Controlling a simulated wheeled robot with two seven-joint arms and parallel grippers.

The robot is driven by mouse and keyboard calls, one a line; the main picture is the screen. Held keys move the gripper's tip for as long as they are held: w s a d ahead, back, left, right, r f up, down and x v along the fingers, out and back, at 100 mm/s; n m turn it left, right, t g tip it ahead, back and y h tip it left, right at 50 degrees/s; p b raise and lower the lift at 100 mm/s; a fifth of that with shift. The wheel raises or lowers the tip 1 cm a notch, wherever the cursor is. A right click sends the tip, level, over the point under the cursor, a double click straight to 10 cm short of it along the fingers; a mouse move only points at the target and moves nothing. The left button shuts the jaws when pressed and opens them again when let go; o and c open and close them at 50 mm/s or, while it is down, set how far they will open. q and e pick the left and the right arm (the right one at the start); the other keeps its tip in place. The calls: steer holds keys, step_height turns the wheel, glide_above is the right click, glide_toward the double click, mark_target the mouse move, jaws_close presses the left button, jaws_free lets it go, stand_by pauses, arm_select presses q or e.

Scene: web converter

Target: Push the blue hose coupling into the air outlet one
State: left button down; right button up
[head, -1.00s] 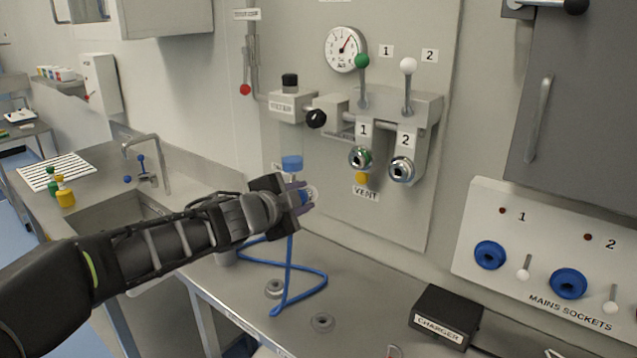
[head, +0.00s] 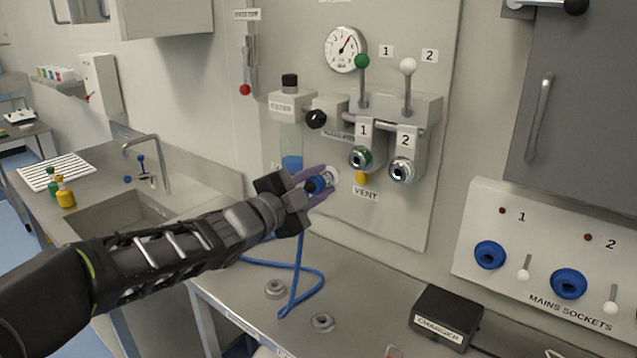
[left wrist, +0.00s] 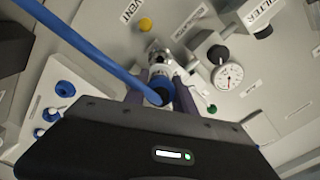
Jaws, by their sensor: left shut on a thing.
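My left gripper (head: 318,186) is shut on the blue hose coupling (head: 317,185), which has a metal front end pointing right toward the wall panel. The coupling also shows between the fingers in the left wrist view (left wrist: 158,90), with its blue hose running off to the upper left. My right gripper is not in view.
A yellow vent knob (head: 362,178) sits just below outlet one. Green and white levers and a gauge (head: 345,49) are above. The filter bowl (head: 291,145) stands left of the outlets. A charger box (head: 446,313) and grey rings lie on the bench.

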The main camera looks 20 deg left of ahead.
mark_target(335, 173)
arm_select(q)
steer(key=shift+b+x, duration=0.5)
steer(key=shift+x, duration=2.25)
steer(key=shift+x, duration=1.8)
stand_by(1.1)
steer(key=c, duration=0.9)
jaws_free()
steer(key=shift+c, duration=0.2)
steer(key=shift+w, duration=0.1)
